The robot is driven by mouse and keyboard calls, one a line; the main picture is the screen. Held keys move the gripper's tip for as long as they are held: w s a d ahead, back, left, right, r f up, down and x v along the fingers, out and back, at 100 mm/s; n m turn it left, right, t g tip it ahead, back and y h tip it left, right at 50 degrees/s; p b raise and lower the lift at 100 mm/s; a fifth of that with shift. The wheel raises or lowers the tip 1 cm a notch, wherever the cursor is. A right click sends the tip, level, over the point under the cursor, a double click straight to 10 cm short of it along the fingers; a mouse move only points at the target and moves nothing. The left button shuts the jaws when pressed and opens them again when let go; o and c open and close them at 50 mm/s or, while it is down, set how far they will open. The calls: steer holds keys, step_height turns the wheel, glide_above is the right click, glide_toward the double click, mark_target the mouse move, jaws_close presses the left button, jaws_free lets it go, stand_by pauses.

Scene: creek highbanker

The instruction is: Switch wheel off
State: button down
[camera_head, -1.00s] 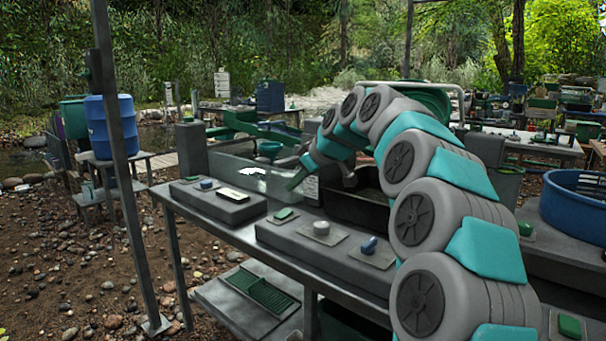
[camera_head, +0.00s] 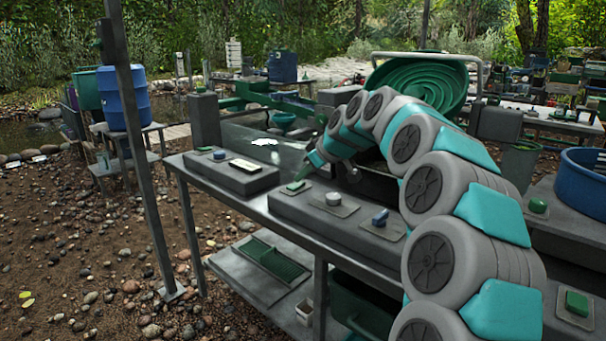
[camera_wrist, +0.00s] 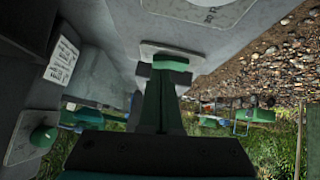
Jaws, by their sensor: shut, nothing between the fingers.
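The green spiral wheel (camera_head: 432,88) stands tilted behind my arm. In the wrist view the finger tips (camera_wrist: 163,74) sit right at the green rocker (camera_wrist: 171,62). I cannot tell whether they touch it. No readable label shows which switch belongs to the wheel.
A second control box (camera_head: 231,174) with a blue knob stands left on the bench. A green button (camera_head: 538,206) and another green rocker (camera_head: 577,303) lie right of my arm. A metal post (camera_head: 133,150) stands at the left. Gravel ground is open there.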

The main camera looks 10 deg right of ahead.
steer(key=shift+w+f+g, duration=0.1)
steer(key=shift+f+g, duration=0.2)
steer(key=shift+f, duration=0.05)
steer(key=shift+s+a, duration=0.1)
steer(key=shift+s, duration=0.1)
steer(key=shift+s+a+r+b, duration=0.15)
steer(key=shift+s+a+b, duration=0.2)
steer(key=shift+a, duration=0.15)
